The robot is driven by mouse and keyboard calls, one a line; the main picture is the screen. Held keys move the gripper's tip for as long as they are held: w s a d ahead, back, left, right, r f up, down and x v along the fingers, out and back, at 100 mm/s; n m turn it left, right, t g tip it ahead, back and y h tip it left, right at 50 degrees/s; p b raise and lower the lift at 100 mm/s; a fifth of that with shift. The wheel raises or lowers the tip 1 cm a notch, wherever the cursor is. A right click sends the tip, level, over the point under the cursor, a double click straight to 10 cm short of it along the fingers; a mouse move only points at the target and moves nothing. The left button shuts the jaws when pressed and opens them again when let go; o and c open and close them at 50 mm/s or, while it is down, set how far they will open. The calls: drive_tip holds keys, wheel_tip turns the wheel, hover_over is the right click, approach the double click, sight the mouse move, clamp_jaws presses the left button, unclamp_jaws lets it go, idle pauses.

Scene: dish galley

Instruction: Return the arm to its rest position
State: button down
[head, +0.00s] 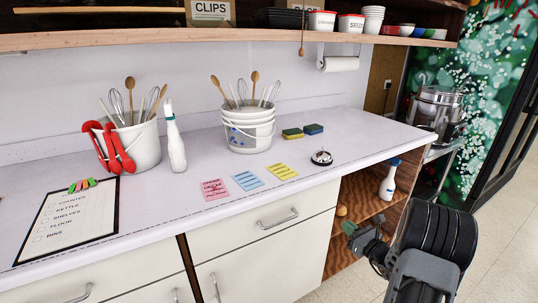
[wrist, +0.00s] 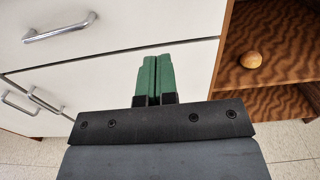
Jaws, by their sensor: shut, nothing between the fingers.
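My gripper (head: 349,228) is low in front of the counter, beside the open wooden shelves at its right end. In the wrist view its two green fingertips (wrist: 154,72) lie together, shut with nothing between them. Behind them are a white cabinet front (wrist: 110,58) and the cabinet's right edge. My arm reaches in from the lower right of the head view and hangs below the countertop (head: 330,125). How far the fingers are from the cabinet is hard to tell.
Open shelves (wrist: 270,60) hold a round tan object (wrist: 251,60) and a white spray bottle (head: 388,182). Drawer handles (head: 277,218) jut from the cabinets. Buckets of utensils (head: 140,143), a bell (head: 321,157) and sponges (head: 292,133) stand on the counter. Floor at the lower right looks clear.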

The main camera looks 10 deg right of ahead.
drive_tip(key=s+a+f+n+g+y, duration=0.3)
drive_tip(key=s+a+f+n+g, duration=0.1)
drive_tip(key=a+n+g, duration=0.15)
drive_tip(key=s+a+r+n+g+p, duration=0.4)
drive_tip(key=s+a+r+n+g, duration=0.2)
drive_tip(key=s+a+n+g, duration=0.4)
drive_tip(key=s+a+r+n+h+p, duration=0.2)
drive_tip(key=r+n+h+p, duration=0.1)
drive_tip(key=r, duration=0.4)
drive_tip(key=s+a+r+n+t+h+p, duration=0.1)
drive_tip(key=s+a+r+n+h+p, duration=0.1)
drive_tip(key=r+n+p, duration=0.3)
drive_tip(key=s+a+r+n+t+h+p, duration=0.1)
drive_tip(key=s+a+r+n+h+p, duration=0.1)
drive_tip(key=r+n, duration=0.7)
wheel_tip(320, 180, up, 2)
drive_tip(key=shift+s+h+p, duration=0.55)
drive_tip(key=shift+h+p, duration=0.35)
